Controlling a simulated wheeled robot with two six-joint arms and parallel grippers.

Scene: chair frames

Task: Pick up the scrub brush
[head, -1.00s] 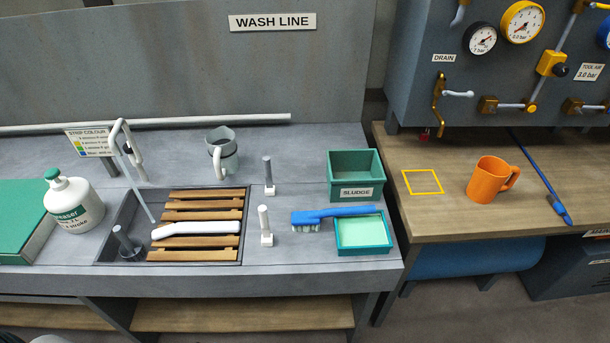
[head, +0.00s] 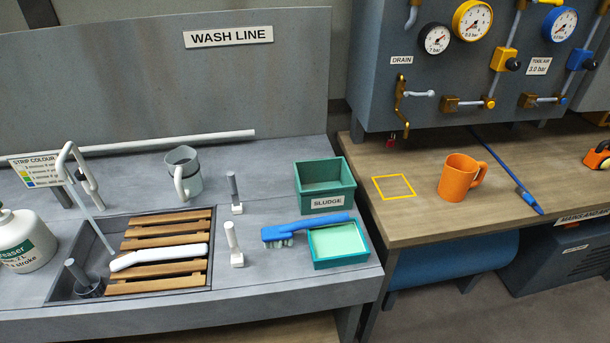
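The blue scrub brush (head: 307,227) with pale bristles lies near the right end of the grey wash bench in the head view. Its handle rests across the back of a small green tray (head: 340,262) holding pale green contents. Its bristle head (head: 277,238) sticks out left of the tray, bristles down. Neither of my grippers shows in this view.
A green sludge bin (head: 325,185) stands behind the brush. Two upright pegs (head: 234,245) stand to its left, beside a sink with wooden slats (head: 165,267) and a white-handled object (head: 158,256). An orange mug (head: 461,178) stands on the wooden bench at right.

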